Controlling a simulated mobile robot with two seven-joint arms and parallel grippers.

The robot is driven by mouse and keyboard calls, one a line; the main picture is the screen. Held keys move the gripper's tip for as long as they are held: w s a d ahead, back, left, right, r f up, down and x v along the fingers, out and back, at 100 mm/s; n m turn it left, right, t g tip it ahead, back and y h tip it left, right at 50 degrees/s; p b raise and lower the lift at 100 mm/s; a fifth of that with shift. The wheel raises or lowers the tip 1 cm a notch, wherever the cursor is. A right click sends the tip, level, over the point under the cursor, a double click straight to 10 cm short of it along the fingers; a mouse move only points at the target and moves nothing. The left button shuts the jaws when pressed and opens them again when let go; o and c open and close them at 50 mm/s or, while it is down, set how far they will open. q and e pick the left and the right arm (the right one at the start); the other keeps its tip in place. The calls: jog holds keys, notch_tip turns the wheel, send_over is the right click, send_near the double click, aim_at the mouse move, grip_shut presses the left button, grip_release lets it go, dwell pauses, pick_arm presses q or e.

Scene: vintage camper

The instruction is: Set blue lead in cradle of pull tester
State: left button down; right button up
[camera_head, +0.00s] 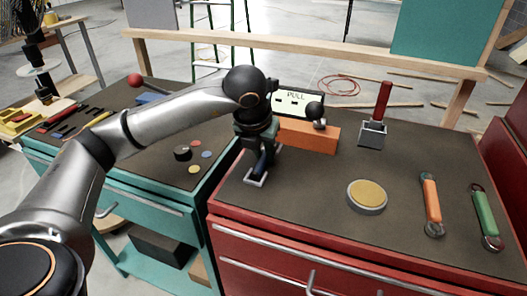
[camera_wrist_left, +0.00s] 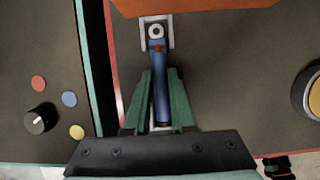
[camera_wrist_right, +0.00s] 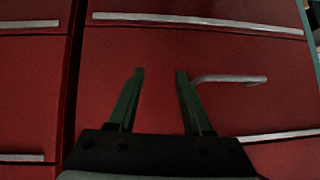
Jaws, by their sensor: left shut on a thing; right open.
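My left gripper (camera_head: 260,172) is shut on the blue lead (camera_wrist_left: 160,85), which shows as a small blue piece in the head view (camera_head: 263,163). The lead lies lengthwise between the fingers, its ringed end toward the orange body of the pull tester (camera_head: 310,136). Pale cradle brackets show around the ringed end (camera_wrist_left: 145,24) and beneath the near end. I cannot tell whether the lead touches them. The tester has a "PULL" display (camera_head: 297,102). My right gripper (camera_wrist_right: 157,75) is open and empty before red drawers, out of the head view.
On the red cabinet top stand a yellow-topped round tin (camera_head: 366,195), an orange lead (camera_head: 431,198), a green lead (camera_head: 485,214) and a red-handled tool in a grey block (camera_head: 373,134). The teal cabinet (camera_head: 125,195) at left bears a black knob (camera_head: 182,153) and coloured discs.

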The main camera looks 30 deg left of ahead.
pick_arm(q)
jog(key=shift+f, duration=0.1)
jog(key=c, duration=0.7)
grip_release()
jog(key=shift+r, duration=0.2)
jog(key=p+v, duration=0.1)
jog(key=v, duration=1.1)
jog(key=shift+s, duration=0.1)
jog(key=shift+s, duration=0.1)
